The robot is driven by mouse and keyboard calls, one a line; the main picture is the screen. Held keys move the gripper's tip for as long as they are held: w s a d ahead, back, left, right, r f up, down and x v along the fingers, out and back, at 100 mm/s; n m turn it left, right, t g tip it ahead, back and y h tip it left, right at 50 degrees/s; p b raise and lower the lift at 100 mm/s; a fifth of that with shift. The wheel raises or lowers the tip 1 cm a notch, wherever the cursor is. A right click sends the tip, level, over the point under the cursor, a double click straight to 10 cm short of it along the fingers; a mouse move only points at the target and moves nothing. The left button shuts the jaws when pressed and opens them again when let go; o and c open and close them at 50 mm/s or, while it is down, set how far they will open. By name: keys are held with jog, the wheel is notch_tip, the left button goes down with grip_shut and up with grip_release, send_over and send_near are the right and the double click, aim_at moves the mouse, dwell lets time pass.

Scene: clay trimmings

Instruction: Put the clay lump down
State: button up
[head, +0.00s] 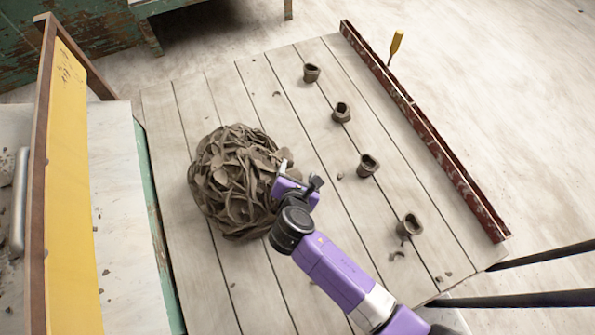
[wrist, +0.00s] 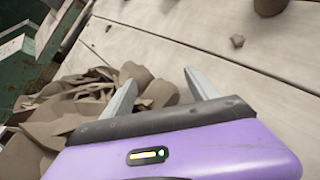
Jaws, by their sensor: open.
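A large heap of brown clay trimmings (head: 230,165), curled strips and leaf-like flakes, sits on the pale plank table. My gripper (head: 284,168) is over the heap's right edge. In the wrist view the two grey fingers of my gripper (wrist: 162,82) are spread apart. A rounded brown clay piece (wrist: 160,93) shows between and beyond them, against the trimmings (wrist: 60,110). I cannot tell whether this piece is the clay lump or part of the heap, nor whether the fingers touch it. No separate lump is clear in the head view.
Several small brown clay cups (head: 368,165) stand in a row right of the heap. A dark red rail (head: 425,130) edges the table's right side. A yellow-faced board (head: 70,190) rises at left. Bare planks lie between heap and cups, with a few crumbs.

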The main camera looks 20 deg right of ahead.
jog(key=p+v, duration=0.4)
jog(key=v, duration=0.8)
jog(key=shift+p, duration=0.35)
jog(key=s+m+y, duration=0.1)
jog(key=s, duration=0.1)
jog(key=s+d+f+m+y, duration=0.1)
jog(key=s+m, duration=0.1)
jog(key=s, duration=0.1)
jog(key=s+f+m+y, duration=0.1)
jog(key=s+m, duration=0.1)
jog(key=s, duration=0.1)
jog(key=shift+s+d+f+g, duration=0.2)
jog(key=shift+d+g, duration=0.1)
jog(key=s+d+r+m+t, duration=0.2)
jog(key=s+r+m, duration=0.3)
jog(key=r+m, duration=0.2)
jog(key=s+d+r+m+t+y, duration=0.1)
jog(key=s+d+r+m+t, duration=0.1)
jog(key=s+r+m, duration=0.3)
jog(key=s+d+r+m+t, duration=0.1)
jog(key=s+d+r+m, duration=0.2)
jog(key=r+m, duration=0.6)
notch_tip(320, 180, up, 3)
jog(key=shift+s+d+t+y, duration=0.25)
jog(key=shift+s+t+y, duration=0.15)
jog(key=shift+s, duration=0.5)
